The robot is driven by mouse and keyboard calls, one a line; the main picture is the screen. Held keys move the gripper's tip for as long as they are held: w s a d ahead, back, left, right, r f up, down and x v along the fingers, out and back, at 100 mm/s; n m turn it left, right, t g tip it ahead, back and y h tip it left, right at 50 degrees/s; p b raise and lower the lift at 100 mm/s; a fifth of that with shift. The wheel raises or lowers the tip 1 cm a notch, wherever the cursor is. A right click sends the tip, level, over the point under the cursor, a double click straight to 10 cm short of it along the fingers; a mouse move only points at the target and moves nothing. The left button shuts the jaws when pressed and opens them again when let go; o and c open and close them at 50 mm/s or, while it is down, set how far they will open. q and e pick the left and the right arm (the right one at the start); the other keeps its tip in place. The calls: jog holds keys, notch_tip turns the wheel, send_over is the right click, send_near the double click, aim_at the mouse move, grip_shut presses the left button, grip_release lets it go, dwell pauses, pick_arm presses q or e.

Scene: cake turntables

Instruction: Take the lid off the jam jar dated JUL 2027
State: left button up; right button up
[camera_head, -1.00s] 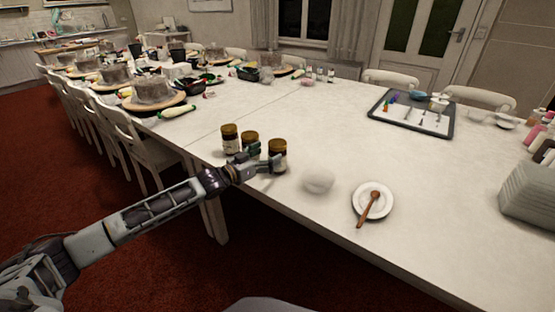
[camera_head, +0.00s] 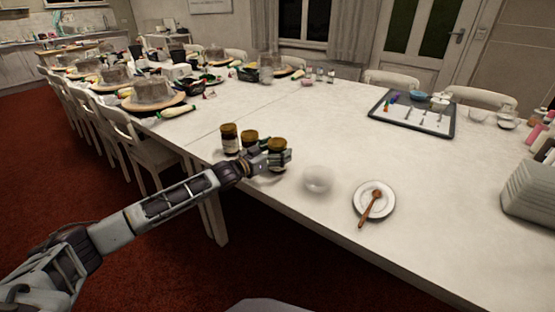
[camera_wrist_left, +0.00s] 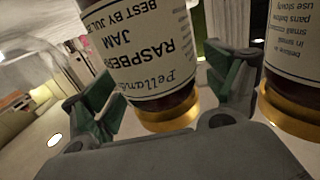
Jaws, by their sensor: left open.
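Three jam jars with brown-gold lids stand in a loose row on the table. They are the left jar (camera_head: 229,139), the middle jar (camera_head: 249,136) and the right jar (camera_head: 278,144). My left gripper (camera_head: 279,158) is open at the right jar, with its fingers at either side. The left wrist view is upside down. There, a raspberry jam jar (camera_wrist_left: 150,55) with a label reading "BEST BY JUL 2…" is between the open green-padded fingers; the rest of its date is hidden. Its gold lid (camera_wrist_left: 168,118) is on. My right gripper is not in view.
A second gold-lidded jar (camera_wrist_left: 292,105) is close beside the right-hand finger in the wrist view. A clear bowl (camera_head: 318,180) and a white plate (camera_head: 366,211) with a wooden spoon stand to the right. The table behind the jars is largely clear.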

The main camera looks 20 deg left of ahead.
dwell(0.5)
pick_arm(q)
jog(key=c, duration=1.6)
jog(key=shift+w+r, duration=0.1)
jog(key=shift+r, duration=0.1)
jog(key=shift+c, duration=0.2)
